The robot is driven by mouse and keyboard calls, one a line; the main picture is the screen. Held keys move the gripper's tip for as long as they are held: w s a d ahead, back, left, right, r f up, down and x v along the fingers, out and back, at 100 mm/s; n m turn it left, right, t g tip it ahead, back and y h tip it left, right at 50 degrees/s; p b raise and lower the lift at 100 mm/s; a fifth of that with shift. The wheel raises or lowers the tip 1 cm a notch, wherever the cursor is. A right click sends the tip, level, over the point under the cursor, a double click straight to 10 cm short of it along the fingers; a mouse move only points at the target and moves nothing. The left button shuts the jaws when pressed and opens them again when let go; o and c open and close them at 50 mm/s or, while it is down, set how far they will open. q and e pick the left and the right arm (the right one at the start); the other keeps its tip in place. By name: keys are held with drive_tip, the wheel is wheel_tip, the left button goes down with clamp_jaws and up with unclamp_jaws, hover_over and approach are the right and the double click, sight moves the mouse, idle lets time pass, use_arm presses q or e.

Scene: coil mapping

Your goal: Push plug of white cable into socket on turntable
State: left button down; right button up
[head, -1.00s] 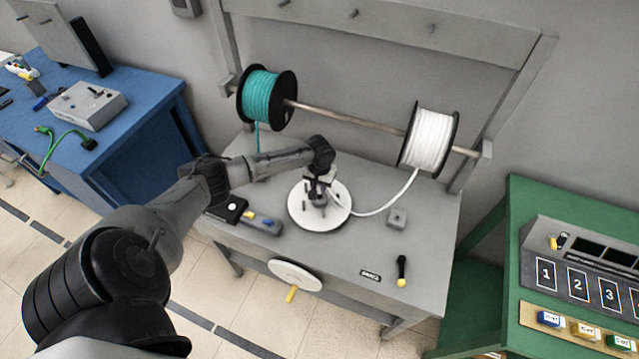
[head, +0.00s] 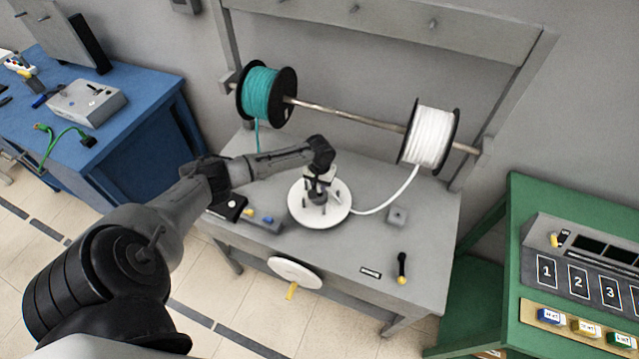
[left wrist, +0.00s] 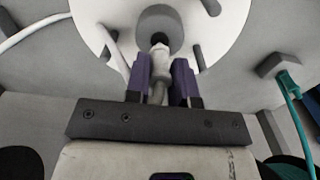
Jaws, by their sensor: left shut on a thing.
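My left gripper (left wrist: 161,78) has purple fingers shut on the white plug (left wrist: 159,60) in the left wrist view. The plug's tip points at a dark round socket (left wrist: 158,22) on the white turntable (left wrist: 105,45). Tip and socket overlap in the picture; I cannot tell how deep the tip sits. In the head view, my left gripper (head: 319,193) is over the middle of the turntable (head: 336,217) and hides the plug and socket. The white cable (head: 403,190) runs from its spool (head: 428,140) to the turntable. My right gripper is not in view.
A teal cable spool (head: 263,96) shares the rod with the white one. A green plug (left wrist: 288,80) with teal cable shows at right in the left wrist view. The grey table's front right is mostly clear.

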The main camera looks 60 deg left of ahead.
use_arm(q)
drive_tip(key=shift+f, duration=0.4)
drive_tip(key=shift+f+b, duration=0.4)
drive_tip(key=shift+f, duration=0.25)
idle(0.5)
drive_tip(key=c, duration=0.9)
unclamp_jaws()
drive_tip(key=shift+r, duration=0.15)
drive_tip(key=shift+r+p, duration=0.5)
drive_tip(key=shift+r, duration=6.3)
